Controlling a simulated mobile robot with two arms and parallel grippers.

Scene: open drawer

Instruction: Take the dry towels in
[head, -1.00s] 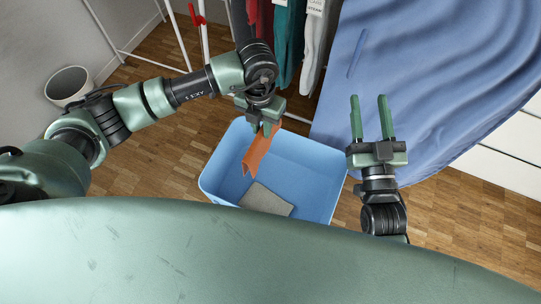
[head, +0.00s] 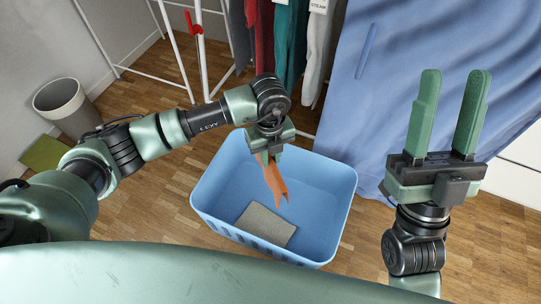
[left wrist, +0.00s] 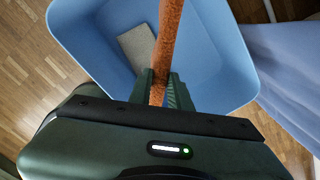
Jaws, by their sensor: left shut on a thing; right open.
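My left gripper (head: 265,156) is shut on an orange towel (head: 276,184), which hangs down over the blue basket (head: 331,208). In the left wrist view the orange towel (left wrist: 168,45) runs between the fingers (left wrist: 162,85), with the blue basket (left wrist: 215,50) below it. A grey-beige towel (head: 266,224) lies flat on the basket floor; part of it shows in the left wrist view (left wrist: 137,45). My right gripper (head: 449,115) is open and empty, to the right of the basket, in front of a blue cloth (head: 400,60).
A white rack (head: 192,50) with a red clip (head: 194,23) stands at the back left. Red, teal and grey garments (head: 291,40) hang behind the basket. A grey bin (head: 62,100) and a green item (head: 42,152) are at the left. Wooden floor surrounds the basket.

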